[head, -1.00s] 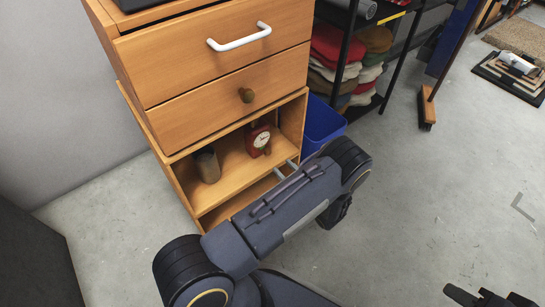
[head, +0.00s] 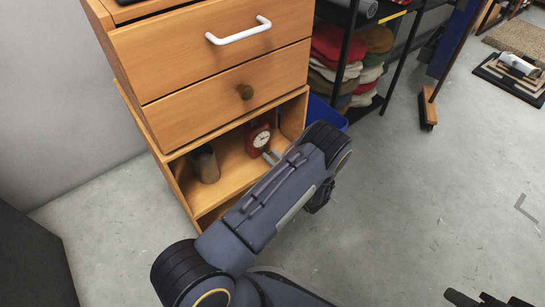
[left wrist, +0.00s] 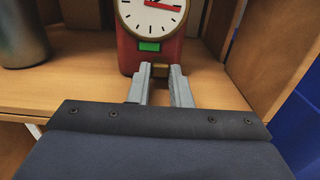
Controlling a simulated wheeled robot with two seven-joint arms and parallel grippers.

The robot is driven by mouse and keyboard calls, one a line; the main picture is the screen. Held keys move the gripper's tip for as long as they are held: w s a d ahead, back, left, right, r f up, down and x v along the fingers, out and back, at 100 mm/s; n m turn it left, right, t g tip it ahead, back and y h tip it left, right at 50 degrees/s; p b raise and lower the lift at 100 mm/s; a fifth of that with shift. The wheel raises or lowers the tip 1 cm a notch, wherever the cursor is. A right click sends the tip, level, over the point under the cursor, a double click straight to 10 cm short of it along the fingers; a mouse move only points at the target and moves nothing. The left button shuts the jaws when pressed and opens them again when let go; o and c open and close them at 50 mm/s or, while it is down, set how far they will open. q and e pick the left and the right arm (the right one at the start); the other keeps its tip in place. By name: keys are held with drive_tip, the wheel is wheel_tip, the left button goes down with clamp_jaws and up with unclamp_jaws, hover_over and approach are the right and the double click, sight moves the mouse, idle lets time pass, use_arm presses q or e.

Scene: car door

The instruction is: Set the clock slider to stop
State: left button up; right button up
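The red clock (head: 259,138) stands on the open cabinet shelf, its white dial facing out. In the left wrist view the clock (left wrist: 130,50) shows a red hand on its dial and a green panel (left wrist: 149,46) under it. A small brownish-gold slider (left wrist: 160,70) sits low on its front, below the panel. My left gripper (left wrist: 160,72) points at the clock, its two grey fingers apart with the slider between their tips; I cannot tell whether they touch it. In the head view my left gripper (head: 270,157) is partly hidden by my arm. My right gripper (head: 487,301) is cut off at the bottom right.
A dark cylindrical cup (head: 205,165) stands left of the clock on the shelf (left wrist: 85,88). Shut drawers (head: 215,95) are above the opening. The cabinet side wall (left wrist: 265,40) and a blue bin (head: 327,113) are close on the right.

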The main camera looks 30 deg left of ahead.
use_arm(q)
clamp_jaws()
drive_tip(key=shift+s+a+p, duration=0.25)
drive_tip(key=shift+s, duration=0.35)
drive_tip(key=shift+s+a+p, duration=0.2)
drive_tip(key=shift+s+p, duration=0.05)
drive_tip(key=shift+s, duration=0.35)
drive_tip(key=o, duration=0.6)
unclamp_jaws()
